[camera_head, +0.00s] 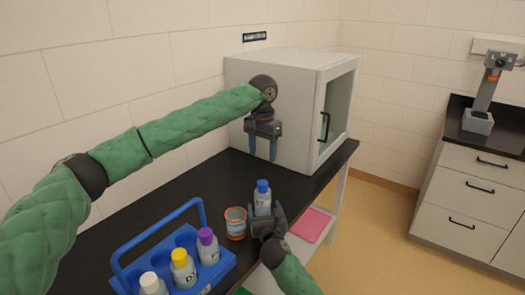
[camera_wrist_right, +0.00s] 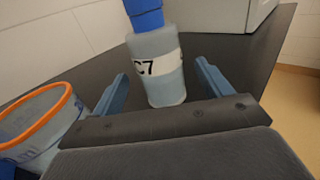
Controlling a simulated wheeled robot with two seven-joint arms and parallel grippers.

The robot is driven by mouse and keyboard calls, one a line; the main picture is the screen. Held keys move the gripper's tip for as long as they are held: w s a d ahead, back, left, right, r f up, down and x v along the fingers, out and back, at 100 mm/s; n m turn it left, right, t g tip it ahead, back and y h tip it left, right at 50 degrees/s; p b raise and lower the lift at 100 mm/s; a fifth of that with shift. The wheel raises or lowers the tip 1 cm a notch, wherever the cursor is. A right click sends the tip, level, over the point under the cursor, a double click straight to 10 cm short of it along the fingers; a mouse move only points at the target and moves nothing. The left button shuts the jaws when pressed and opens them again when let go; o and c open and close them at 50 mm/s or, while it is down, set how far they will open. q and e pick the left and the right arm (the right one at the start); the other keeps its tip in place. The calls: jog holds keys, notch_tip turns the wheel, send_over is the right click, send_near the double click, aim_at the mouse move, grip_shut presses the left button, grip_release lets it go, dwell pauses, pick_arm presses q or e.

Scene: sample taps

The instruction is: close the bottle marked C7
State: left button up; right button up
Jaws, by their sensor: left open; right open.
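The bottle marked C7 (camera_wrist_right: 155,72) stands upright on the black bench, clear grey-blue with a white label. A blue cap (camera_wrist_right: 145,13) sits at its top; I cannot tell how tightly. In the head view the bottle (camera_head: 262,205) and its blue cap (camera_head: 262,186) show just beyond my right gripper (camera_head: 265,215). In the right wrist view my right gripper (camera_wrist_right: 160,85) is open, its fingers on either side of the bottle's lower part, with gaps at both sides. My left gripper (camera_head: 261,150) is open and empty, pointing down above and behind the bottle, in front of the white cabinet.
An orange-rimmed beaker (camera_head: 235,223) stands close left of the bottle. A blue carrier (camera_head: 215,268) at front left holds bottles with white, yellow and purple caps. A white cabinet (camera_head: 275,80) stands at the back. A pink mat (camera_head: 312,225) lies right, below the bench top.

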aim_at(264, 208)
jog(key=shift+s+d, duration=0.15)
jog(key=shift+s, duration=0.75)
jog(key=shift+s+d, duration=0.15)
jog(key=shift+s, duration=0.75)
